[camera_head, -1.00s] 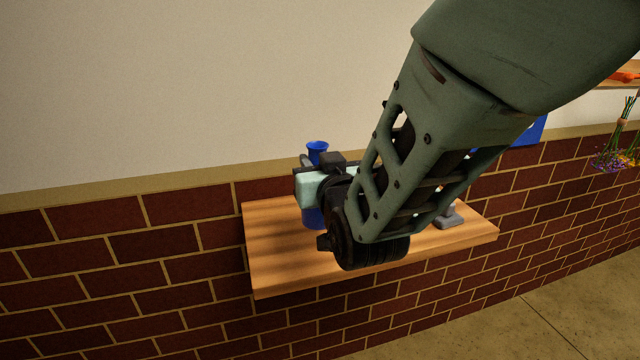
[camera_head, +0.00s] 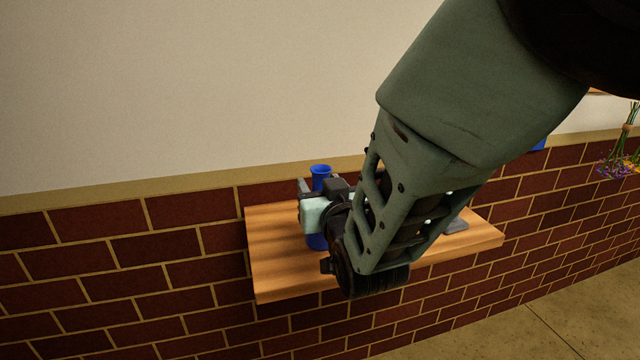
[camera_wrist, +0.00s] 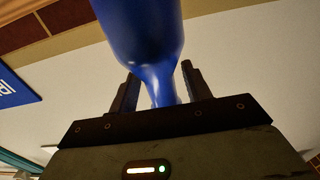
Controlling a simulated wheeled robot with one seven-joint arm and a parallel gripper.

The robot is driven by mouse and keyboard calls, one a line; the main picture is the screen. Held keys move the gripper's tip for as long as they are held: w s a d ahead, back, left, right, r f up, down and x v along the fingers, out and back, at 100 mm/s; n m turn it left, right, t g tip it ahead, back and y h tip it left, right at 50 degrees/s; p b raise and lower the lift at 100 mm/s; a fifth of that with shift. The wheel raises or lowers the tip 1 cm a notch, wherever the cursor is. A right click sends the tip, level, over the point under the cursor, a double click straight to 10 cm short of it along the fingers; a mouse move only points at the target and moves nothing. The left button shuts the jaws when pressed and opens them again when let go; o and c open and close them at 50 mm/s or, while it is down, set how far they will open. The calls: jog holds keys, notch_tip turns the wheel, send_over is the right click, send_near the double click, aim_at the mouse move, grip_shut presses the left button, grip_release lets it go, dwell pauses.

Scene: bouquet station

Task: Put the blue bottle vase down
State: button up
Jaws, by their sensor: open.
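The blue bottle vase (camera_head: 320,171) is upright over the left part of the wooden shelf (camera_head: 275,275), and its base appears to rest on the wood. My gripper (camera_head: 308,190) is at the neck, hiding the vase's middle in the head view. In the wrist view the vase (camera_wrist: 145,30) stands between the two dark fingers of my gripper (camera_wrist: 158,80). The fingers are open on either side of the narrow neck, with a gap showing on the left. Contact on the right side is hard to tell.
A grey object (camera_head: 456,226) sits on the shelf's right part, partly behind my arm. A brick wall (camera_head: 190,270) runs below and behind the shelf. A bundle of flowers (camera_head: 620,160) hangs at the far right. A blue sign (camera_wrist: 15,88) shows in the wrist view.

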jog(key=shift+r, duration=0.15)
jog(key=v, duration=1.2)
jog(key=s+f+n+g, duration=0.1)
jog(key=s+f+g, duration=0.5)
jog(key=f+g, duration=0.3)
jog(key=s+d+r+n+g+h, duration=0.2)
jog(key=s+d+g, duration=0.6)
jog(key=s, duration=0.5)
jog(key=shift+d+n+h, duration=0.7)
jog(key=shift+d+h, duration=0.5)
jog(key=shift+d, duration=0.05)
jog(key=shift+s, duration=0.1)
notch_tip(320, 180, up, 16)
jog(key=p, duration=1.6)
jog(key=shift+r+p, duration=0.15)
jog(key=shift+p, duration=0.2)
